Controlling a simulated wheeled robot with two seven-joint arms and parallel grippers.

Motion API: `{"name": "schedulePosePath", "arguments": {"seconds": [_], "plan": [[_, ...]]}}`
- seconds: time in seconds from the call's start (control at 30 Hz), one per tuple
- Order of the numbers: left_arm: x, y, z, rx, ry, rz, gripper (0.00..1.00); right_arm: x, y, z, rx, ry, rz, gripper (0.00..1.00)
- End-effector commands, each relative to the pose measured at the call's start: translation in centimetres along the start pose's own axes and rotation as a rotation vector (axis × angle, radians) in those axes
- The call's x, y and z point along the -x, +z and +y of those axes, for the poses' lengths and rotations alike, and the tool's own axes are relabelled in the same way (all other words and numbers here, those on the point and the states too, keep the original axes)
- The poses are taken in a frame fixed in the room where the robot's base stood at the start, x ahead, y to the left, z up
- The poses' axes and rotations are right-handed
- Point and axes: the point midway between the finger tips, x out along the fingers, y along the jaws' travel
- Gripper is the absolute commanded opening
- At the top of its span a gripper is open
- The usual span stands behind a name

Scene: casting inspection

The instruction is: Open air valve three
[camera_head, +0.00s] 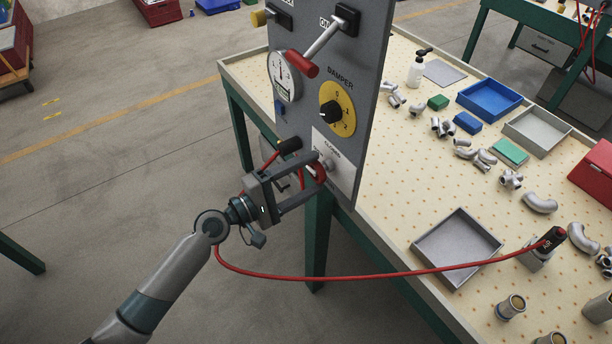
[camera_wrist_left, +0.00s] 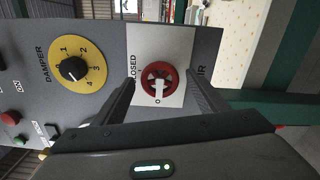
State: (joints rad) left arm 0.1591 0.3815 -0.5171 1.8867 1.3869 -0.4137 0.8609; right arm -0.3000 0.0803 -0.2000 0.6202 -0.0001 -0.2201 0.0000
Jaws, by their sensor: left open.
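In the head view the red knob (camera_head: 320,172) is partly hidden by my fingers. My left gripper (camera_head: 316,170) is open in front of the panel's lower part. In the left wrist view its two fingers (camera_wrist_left: 160,80) stand on either side of the knob, with gaps showing; whether their tips reach its depth I cannot tell. My right gripper is not in view.
Above the valve are a yellow damper dial (camera_head: 337,108), a gauge (camera_head: 284,76) and a red-handled lever (camera_head: 302,63). A red hose (camera_head: 380,277) runs below my gripper to a black-ended fitting on the bench (camera_head: 395,232). Trays and metal castings lie to the right.

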Motion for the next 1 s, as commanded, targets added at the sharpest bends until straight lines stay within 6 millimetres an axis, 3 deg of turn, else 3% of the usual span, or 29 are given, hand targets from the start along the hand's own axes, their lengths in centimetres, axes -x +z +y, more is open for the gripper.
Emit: {"name": "schedulePosePath", "arguments": {"seconds": [0.27, 0.47, 1.0], "plan": [[0.3, 0.0, -0.1, -0.001, -0.001, 0.000, 0.66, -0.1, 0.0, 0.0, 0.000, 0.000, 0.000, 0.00], [1.8, -0.1, -0.3, -0.002, -0.001, 0.001, 0.66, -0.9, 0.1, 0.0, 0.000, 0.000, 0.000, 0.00], [11.7, -0.1, -0.6, -0.002, -0.003, 0.000, 0.66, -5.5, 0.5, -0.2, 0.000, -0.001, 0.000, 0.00]]}}
